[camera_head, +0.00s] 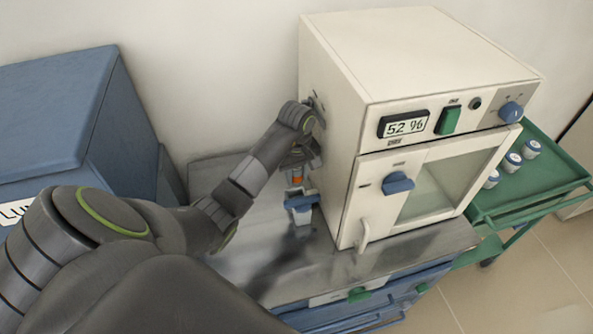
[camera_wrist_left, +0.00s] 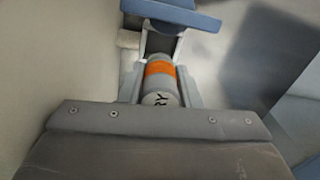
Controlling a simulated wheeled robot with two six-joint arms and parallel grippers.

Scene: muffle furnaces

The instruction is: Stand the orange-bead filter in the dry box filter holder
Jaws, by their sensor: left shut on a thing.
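The orange-bead filter (camera_wrist_left: 160,84) is a grey cylinder with an orange band and a pale end with dark lettering. My left gripper (camera_wrist_left: 161,90) is shut on it, one finger on each side. In the head view the left gripper (camera_head: 299,160) is beside the left wall of the cream dry box (camera_head: 335,130), and the orange band shows just below it. A holder with a blue part (camera_head: 301,201) is directly below; its blue plate (camera_wrist_left: 172,14) shows beyond the filter in the wrist view. I cannot tell whether filter and holder touch. My right gripper is not in view.
A blue cabinet (camera_head: 60,120) is at the left. A green cart (camera_head: 535,185) at the right carries several small white jars with blue lids. The bench is clear in front of the holder.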

